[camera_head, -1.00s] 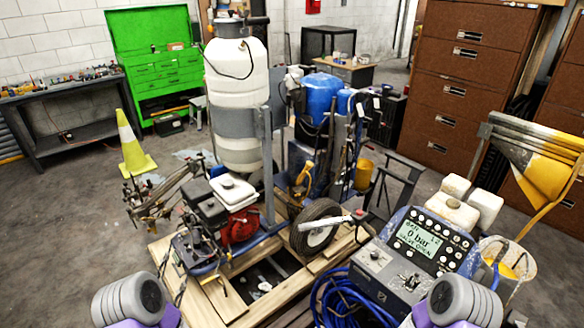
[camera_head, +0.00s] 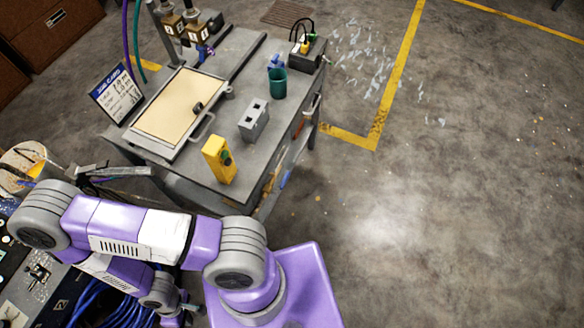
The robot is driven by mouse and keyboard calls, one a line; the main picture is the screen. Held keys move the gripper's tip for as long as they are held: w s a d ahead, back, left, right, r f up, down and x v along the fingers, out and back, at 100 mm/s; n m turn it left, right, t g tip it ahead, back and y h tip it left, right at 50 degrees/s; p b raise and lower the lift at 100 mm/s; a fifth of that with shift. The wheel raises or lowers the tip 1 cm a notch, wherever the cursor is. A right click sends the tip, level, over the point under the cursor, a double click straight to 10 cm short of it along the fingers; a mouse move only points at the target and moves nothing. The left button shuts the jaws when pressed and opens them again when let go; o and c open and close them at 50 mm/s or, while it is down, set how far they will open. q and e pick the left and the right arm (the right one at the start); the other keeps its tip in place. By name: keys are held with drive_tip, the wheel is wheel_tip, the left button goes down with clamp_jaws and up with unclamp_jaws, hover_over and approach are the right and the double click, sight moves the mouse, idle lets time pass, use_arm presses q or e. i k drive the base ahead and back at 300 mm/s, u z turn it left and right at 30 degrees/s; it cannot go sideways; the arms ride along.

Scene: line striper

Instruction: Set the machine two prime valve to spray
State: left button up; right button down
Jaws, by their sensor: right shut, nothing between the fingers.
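Part of a grey striper control box (camera_head: 30,290) shows at the lower left edge, with a small metal toggle or lever (camera_head: 38,272) on its top. I cannot tell whether this is the prime valve or which machine the box belongs to. Its display is out of view. My right arm folds across the lower left. My right gripper (camera_head: 188,308) is small and low in the picture, beside blue hose, to the right of the control box; it is shut and empty. My left gripper is not in view.
A paint bucket (camera_head: 22,165) is at the left. The floor at right is clear.

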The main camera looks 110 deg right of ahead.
sight(287, 174)
drive_tip(key=z, duration=1.2)
drive_tip(key=k, duration=0.2)
drive_tip(key=z, duration=2.15)
